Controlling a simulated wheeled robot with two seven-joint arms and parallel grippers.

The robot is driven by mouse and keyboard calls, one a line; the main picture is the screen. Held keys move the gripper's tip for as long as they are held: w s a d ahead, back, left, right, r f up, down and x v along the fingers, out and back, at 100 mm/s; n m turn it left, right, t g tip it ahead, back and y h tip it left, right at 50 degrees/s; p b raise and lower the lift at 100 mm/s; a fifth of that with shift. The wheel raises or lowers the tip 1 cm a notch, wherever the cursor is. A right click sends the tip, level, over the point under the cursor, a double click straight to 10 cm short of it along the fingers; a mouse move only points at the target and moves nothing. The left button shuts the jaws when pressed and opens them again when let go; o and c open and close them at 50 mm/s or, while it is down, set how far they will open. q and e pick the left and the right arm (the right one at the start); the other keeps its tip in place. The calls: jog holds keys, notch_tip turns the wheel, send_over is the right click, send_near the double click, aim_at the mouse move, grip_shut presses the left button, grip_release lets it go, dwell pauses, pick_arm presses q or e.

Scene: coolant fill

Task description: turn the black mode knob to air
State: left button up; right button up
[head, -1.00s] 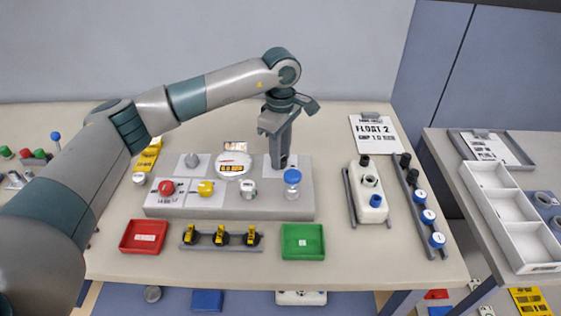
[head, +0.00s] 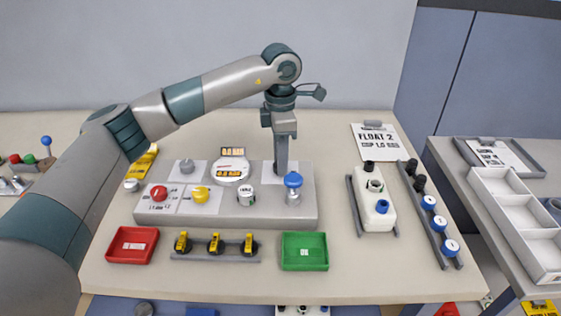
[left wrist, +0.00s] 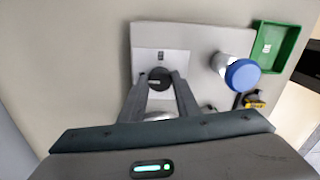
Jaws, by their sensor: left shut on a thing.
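The black mode knob (left wrist: 159,77) sits on a pale label plate (left wrist: 168,64) on the grey panel; in the left wrist view it is between my fingertips. My left gripper (left wrist: 160,78) points down at the panel and is shut on the knob. In the head view my left gripper (head: 281,170) stands at the panel's back right, and its fingers hide the knob. I cannot read which mode the knob points to. My right gripper is in neither view.
Red (head: 131,245) and green (head: 304,252) trays lie in front.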

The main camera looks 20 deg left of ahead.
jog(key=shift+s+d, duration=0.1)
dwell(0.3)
pick_arm(q)
jog(key=o, duration=1)
jog(key=shift+o, duration=0.2)
jog(key=shift+r, duration=0.45)
notch_tip(320, 180, up, 17)
jog(key=b, duration=0.2)
jog(key=shift+f, duration=0.2)
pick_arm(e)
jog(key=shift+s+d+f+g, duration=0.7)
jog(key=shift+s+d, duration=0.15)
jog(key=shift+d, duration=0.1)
